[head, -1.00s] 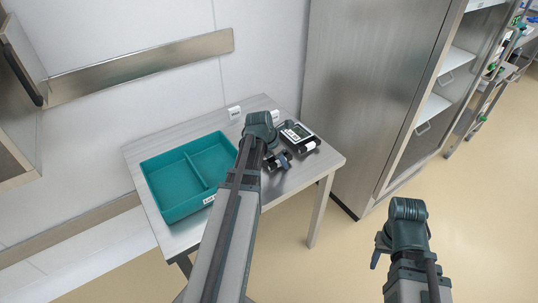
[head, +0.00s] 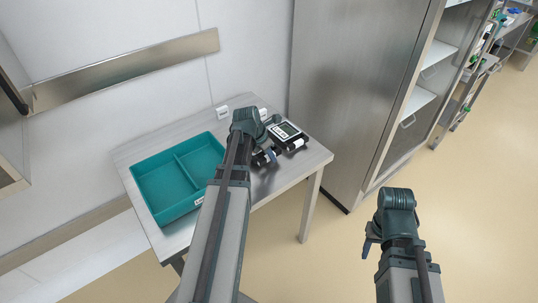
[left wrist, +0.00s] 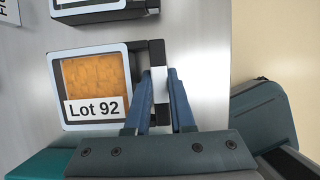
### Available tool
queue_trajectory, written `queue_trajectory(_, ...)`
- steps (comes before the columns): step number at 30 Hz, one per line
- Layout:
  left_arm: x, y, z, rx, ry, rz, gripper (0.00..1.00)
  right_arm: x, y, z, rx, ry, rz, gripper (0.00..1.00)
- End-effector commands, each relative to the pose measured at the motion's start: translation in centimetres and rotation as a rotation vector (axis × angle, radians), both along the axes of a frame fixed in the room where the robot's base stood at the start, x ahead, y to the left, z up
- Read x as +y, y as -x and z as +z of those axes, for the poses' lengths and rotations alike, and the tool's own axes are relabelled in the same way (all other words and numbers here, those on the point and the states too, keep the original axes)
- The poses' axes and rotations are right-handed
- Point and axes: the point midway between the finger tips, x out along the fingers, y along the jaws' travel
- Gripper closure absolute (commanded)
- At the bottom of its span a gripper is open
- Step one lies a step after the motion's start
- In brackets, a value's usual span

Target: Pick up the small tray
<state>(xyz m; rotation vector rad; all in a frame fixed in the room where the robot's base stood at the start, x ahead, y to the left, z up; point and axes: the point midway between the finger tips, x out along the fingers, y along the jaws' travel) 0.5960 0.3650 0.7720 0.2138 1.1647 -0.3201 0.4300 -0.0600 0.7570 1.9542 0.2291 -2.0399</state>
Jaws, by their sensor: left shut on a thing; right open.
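The small tray (left wrist: 92,82) has a pale rim, an orange content and a "Lot 92" label in the left wrist view. A black handle with a white grip (left wrist: 160,86) stands at its right side. My left gripper (left wrist: 162,80) is shut on this grip. In the head view, my left gripper (head: 270,154) is over the right part of the table, and my arm hides most of the small tray. I cannot tell whether the tray is off the table. My right gripper (head: 369,241) is open and empty, out over the floor right of the table.
A teal two-compartment bin (head: 172,217) takes up the table's left side. A dark-framed item with a pale label (head: 285,131) sits just behind my left gripper. A steel cabinet (head: 350,90) stands close to the table's right.

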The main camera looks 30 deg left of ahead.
Motion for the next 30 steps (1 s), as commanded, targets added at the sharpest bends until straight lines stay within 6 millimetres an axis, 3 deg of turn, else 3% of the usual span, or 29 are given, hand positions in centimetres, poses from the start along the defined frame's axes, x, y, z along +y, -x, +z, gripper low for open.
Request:
queue_trajectory(1,0.0,0.0,1.3,0.000,0.000,0.000,1.00,0.0,0.0,1.3,0.000,0.000,0.000,0.50)
queue_trajectory(9,0.0,0.0,5.6,0.000,0.000,0.000,1.00,0.0,0.0,5.6,0.000,0.000,-0.001,0.50)
queue_trajectory(15,0.0,0.0,8.0,0.000,0.000,0.000,1.00,0.0,0.0,8.0,0.000,0.000,-0.001,0.50)
queue_trajectory(30,0.0,0.0,8.3,0.000,0.000,0.000,1.00,0.0,0.0,8.3,0.000,0.000,-0.001,0.50)
